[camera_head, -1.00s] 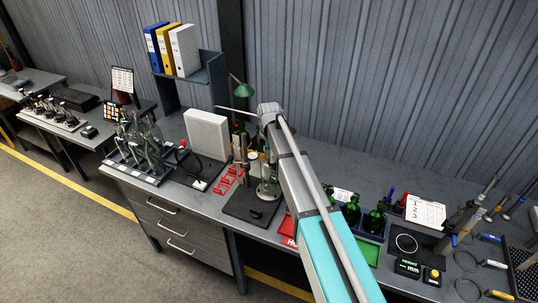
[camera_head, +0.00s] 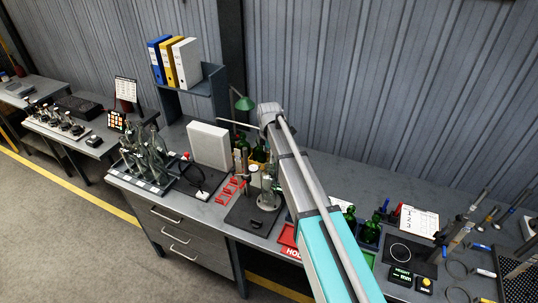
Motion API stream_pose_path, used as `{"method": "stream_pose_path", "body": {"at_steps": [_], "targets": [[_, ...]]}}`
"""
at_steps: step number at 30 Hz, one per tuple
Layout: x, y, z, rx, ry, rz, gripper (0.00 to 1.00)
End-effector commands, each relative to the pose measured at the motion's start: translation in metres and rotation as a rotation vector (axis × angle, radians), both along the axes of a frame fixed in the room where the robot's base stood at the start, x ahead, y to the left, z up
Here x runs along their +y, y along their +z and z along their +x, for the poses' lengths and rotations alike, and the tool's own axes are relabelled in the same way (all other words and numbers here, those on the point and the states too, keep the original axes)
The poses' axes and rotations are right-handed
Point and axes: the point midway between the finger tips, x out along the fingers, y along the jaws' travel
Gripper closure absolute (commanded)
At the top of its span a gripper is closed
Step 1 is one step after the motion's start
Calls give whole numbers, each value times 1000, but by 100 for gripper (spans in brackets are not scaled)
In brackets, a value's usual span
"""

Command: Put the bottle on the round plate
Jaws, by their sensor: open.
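Several green bottles (camera_head: 370,231) stand upright in a dark tray right of my arm, partly hidden behind it. More dark green glass shows behind the stand at the middle of the bench. A grey stand with a round base (camera_head: 267,201) rests on a black mat left of my arm; I cannot tell whether this base is the round plate. A white ring (camera_head: 399,252) marks a black plate at the right. My arm reaches over the bench, its far joint above the middle. My gripper is not visible; the arm appears to hide it.
A rack of clear bottles (camera_head: 146,157) stands on the left of the bench, beside a white upright panel (camera_head: 208,146). A green lamp (camera_head: 243,102) and a shelf with binders (camera_head: 173,62) stand behind. Red and green trays lie beneath my arm. Tools and rings crowd the right end.

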Motion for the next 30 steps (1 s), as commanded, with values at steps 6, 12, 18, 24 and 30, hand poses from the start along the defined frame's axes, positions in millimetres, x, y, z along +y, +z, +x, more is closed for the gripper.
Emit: {"method": "stream_pose_path", "body": {"at_steps": [6,12,18,24,30], "targets": [[0,23,0,0,0,0,16],[0,38,0,0,0,0,16],[0,47,0,0,0,0,16],[-1,49,0,0,-1,0,16],[-1,49,0,0,-1,0,16]]}}
